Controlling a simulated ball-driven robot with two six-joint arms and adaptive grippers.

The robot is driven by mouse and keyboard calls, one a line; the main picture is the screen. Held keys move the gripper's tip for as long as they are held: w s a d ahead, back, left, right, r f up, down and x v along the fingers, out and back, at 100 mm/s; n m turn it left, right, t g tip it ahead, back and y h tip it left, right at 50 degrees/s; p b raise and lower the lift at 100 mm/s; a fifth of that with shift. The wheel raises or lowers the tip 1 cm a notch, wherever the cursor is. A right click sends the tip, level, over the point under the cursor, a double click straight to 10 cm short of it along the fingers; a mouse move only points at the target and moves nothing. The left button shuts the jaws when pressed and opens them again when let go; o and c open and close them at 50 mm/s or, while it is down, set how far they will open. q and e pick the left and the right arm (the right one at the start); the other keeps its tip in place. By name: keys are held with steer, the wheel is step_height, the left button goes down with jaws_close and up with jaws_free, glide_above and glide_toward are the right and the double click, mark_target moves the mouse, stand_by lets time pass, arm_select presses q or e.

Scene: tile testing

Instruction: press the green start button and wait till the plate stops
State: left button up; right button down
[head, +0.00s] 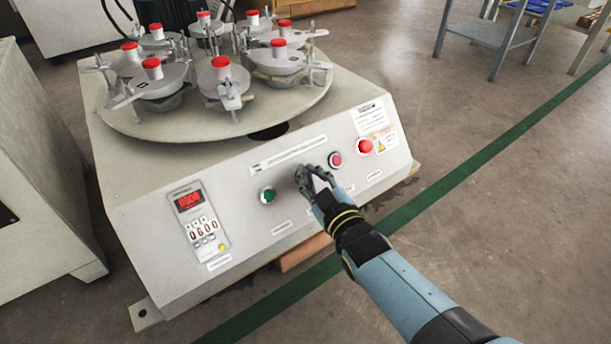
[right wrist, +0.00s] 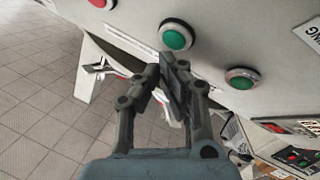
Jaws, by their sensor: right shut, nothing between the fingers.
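The green start button (head: 268,195) sits on the sloped front panel of the grey machine (head: 150,225). My right gripper (head: 304,178) is at the panel, to the right of the green button and apart from it. Its fingers are shut and empty; whether the tips touch the panel I cannot tell. In the right wrist view the shut fingertips (right wrist: 168,66) are below a green button (right wrist: 175,36). The round plate (head: 175,124) on top carries several grey fixtures with red-capped weights (head: 221,65). A single frame does not show whether it turns. My left gripper is not in view.
A red button (head: 335,159) and a larger red knob (head: 365,146) are right of my gripper. A grey cabinet (head: 35,170) stands at left. The floor at right is open, with a green line (head: 480,163).

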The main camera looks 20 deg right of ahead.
steer(key=shift+w, duration=0.1)
stand_by(0.7)
steer(key=shift+w+a+f, duration=0.1)
steer(key=shift+w+f, duration=0.1)
steer(key=shift+f, duration=0.05)
